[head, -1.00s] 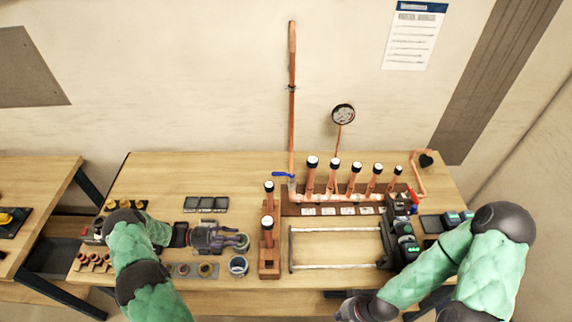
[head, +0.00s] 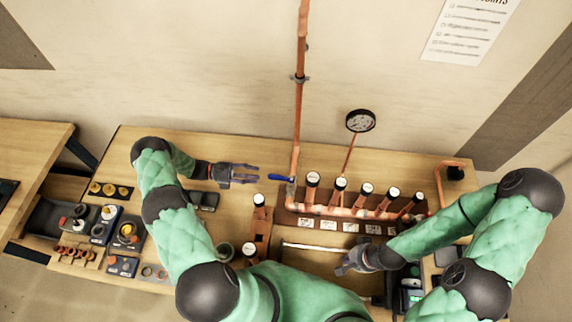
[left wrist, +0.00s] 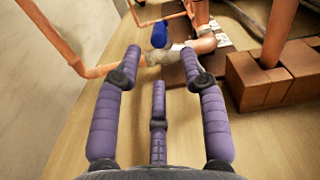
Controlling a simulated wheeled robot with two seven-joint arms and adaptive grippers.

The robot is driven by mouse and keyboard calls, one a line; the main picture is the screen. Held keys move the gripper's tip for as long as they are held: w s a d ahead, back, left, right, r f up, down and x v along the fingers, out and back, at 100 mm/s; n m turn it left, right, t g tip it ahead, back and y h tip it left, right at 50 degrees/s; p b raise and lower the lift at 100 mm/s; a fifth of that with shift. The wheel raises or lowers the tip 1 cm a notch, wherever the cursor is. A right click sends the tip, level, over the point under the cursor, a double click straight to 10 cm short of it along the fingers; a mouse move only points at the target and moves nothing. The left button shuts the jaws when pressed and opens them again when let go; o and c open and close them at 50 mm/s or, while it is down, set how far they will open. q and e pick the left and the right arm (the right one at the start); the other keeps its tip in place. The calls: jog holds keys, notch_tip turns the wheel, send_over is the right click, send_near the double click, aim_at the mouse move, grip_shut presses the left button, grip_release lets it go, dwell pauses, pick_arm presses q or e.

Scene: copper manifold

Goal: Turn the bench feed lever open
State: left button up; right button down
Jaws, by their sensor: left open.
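The bench feed lever, a blue handle (head: 279,178), sits on a valve at the foot of the tall copper riser (head: 299,110). It points left in the head view. My left gripper (head: 257,174) is open, fingers pointing right, with its tips just left of the lever. In the left wrist view the blue lever (left wrist: 159,35) appears ahead, beyond the open purple fingers (left wrist: 162,66), with nothing between them. My right gripper (head: 347,264) is over the front of the bench; I cannot make out its fingers.
The copper manifold (head: 345,212), with several capped upright stubs, stands right of the valve. A gauge (head: 360,121) is behind. Small parts crowd the bench's left end.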

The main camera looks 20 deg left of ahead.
aim_at(280, 178)
jog(key=shift+w, duration=0.15)
jog(key=shift+r, duration=0.2)
pick_arm(q)
jog(key=p+x, duration=0.3)
jog(key=x, duration=0.6)
jog(key=shift+w+d+r+p, duration=0.1)
jog(key=shift+d+r+p, duration=0.05)
jog(key=shift+d+p, duration=0.15)
jog(key=shift+w+d, duration=0.25)
jog(key=shift+d, duration=0.4)
pick_arm(e)
notch_tip(280, 178, up, 4)
jog(key=shift+f, duration=0.2)
pick_arm(q)
jog(key=shift+c, duration=0.3)
grip_shut()
